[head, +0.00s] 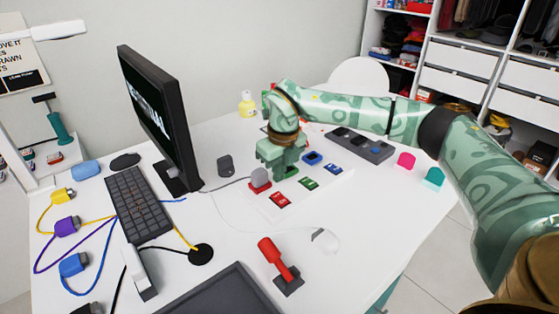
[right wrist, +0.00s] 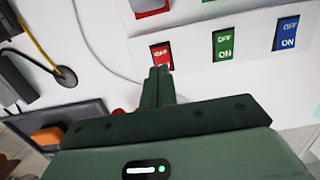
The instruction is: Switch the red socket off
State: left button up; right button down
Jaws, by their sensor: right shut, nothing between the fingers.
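The red switch (head: 279,200) lies on a white board on the desk, in front of my right gripper in the head view. It also shows in the right wrist view (right wrist: 160,54), with OFF lettered at its upper end and its lower end partly hidden. My right gripper (head: 277,170) points down over the board, shut and empty. In the right wrist view its fingertips (right wrist: 160,72) overlap the lower end of the red switch; I cannot tell whether they touch. A red socket (head: 260,185) with a grey plug on it sits left of the gripper. My left gripper is out of view.
A green switch (head: 308,183) and a blue switch (head: 333,169) sit beside the red one. A monitor (head: 160,110) and keyboard (head: 142,205) stand at left. A red-handled joystick (head: 275,255) stands nearer the front. Several coloured plugs with cables lie at far left.

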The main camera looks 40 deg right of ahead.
aim_at(277, 196)
jog(key=f, duration=0.1)
jog(key=f+b, duration=0.1)
jog(key=f, duration=0.3)
jog(key=shift+w+f, duration=0.25)
jog(key=shift+w, duration=0.1)
jog(key=shift+f, duration=0.2)
